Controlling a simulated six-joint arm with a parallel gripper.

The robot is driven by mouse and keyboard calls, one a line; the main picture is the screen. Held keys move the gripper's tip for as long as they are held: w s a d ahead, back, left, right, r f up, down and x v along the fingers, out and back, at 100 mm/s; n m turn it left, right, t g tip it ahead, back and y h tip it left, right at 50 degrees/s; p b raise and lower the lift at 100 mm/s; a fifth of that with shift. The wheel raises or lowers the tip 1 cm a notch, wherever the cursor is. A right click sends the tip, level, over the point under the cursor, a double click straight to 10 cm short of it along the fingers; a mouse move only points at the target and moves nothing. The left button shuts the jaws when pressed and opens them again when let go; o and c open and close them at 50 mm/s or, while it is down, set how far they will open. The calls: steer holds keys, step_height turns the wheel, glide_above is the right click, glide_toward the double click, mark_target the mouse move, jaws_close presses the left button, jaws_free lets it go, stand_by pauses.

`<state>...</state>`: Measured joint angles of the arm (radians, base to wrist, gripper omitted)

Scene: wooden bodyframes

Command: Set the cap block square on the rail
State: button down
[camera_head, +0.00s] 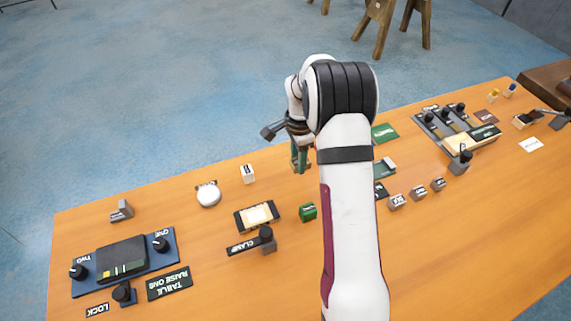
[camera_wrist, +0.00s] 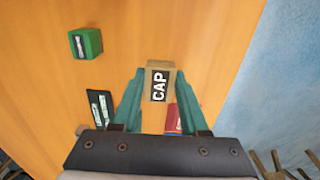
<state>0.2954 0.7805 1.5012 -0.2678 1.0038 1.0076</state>
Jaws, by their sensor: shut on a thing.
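The cap block (camera_wrist: 159,83) is a tan wooden block with a black label reading CAP. In the wrist view it sits between the two green fingers of my gripper (camera_wrist: 159,100), which are shut on it. In the head view my gripper (camera_head: 301,160) is near the far edge of the table, left of my arm. Only a small wooden part of the block shows there at the fingertips. I cannot tell whether the block touches the table. I cannot make out a rail for certain in either view; my arm hides part of the table.
A green block (camera_head: 308,212) stands on the table (camera_head: 225,290); a green block also shows in the wrist view (camera_wrist: 86,43). A framed pale pad (camera_head: 257,215), a white round button (camera_head: 208,194) and a white block (camera_head: 248,173) lie left. Several small grey blocks stand right of my arm.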

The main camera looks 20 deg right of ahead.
steer(key=s+d+r, duration=0.5)
steer(key=s, duration=0.1)
glide_above(254, 217)
steer(key=f, duration=0.4)
steer(key=shift+s+d+f, duration=0.1)
steer(key=shift+d+f, duration=0.05)
steer(key=shift+d, duration=0.1)
steer(key=f, duration=0.4)
steer(key=shift+a, duration=0.3)
steer(key=shift+f, duration=0.2)
steer(key=shift+c, duration=2.1)
jaws_free()
steer(key=shift+f, duration=0.1)
